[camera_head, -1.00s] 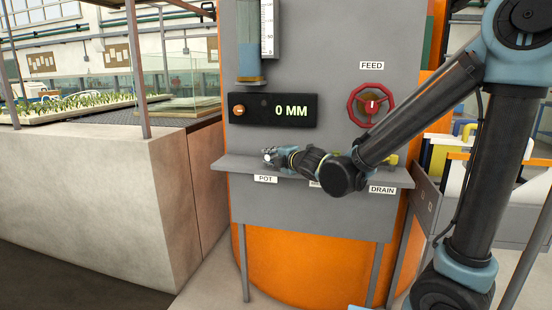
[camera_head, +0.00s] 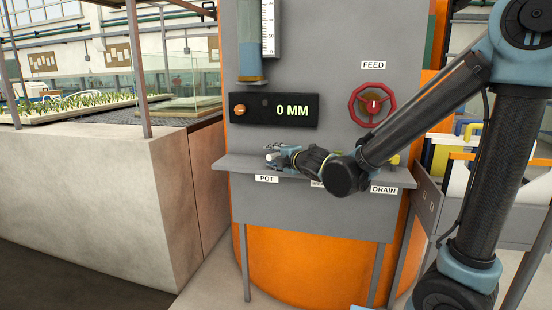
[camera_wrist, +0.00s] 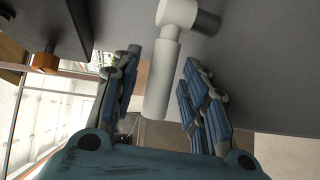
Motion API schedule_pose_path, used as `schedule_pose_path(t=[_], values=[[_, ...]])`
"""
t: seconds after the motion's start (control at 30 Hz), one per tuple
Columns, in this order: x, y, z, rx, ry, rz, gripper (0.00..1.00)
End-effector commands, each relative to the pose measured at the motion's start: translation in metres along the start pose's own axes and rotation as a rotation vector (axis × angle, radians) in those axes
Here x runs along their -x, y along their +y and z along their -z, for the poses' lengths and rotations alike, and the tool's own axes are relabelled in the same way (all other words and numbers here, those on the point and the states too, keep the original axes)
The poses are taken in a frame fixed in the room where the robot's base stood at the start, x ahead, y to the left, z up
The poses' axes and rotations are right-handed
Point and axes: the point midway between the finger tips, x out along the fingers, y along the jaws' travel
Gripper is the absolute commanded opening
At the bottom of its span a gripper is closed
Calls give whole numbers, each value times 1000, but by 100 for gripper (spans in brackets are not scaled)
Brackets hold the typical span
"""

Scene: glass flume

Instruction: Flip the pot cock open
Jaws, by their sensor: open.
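The pot cock shows in the wrist view as a pale grey bar (camera_wrist: 163,80) joined to a rounded cross piece (camera_wrist: 178,12) with a darker end, against a grey panel. My gripper (camera_wrist: 160,64) is open. Its two blue fingers stand on either side of the pale bar, with visible gaps; I see no clear contact. In the head view my gripper (camera_head: 276,157) is small, at the left part of the grey shelf, above the POT label (camera_head: 266,179). There the cock is hard to tell apart from the fingers.
The grey shelf (camera_head: 232,163) juts from the panel. Above it are the 0 MM display (camera_head: 292,111) and the red FEED wheel (camera_head: 372,104). The DRAIN label (camera_head: 383,190) is at right. An orange-brown block (camera_wrist: 44,61) shows at left in the wrist view.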

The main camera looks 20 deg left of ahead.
Motion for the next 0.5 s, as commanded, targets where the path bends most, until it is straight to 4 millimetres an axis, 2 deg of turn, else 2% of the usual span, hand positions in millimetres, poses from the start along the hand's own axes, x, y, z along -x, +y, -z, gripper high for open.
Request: schedule_pose_path(t=[0.5], values=[[54, -1, -2, 0, 1, 0, 40]])
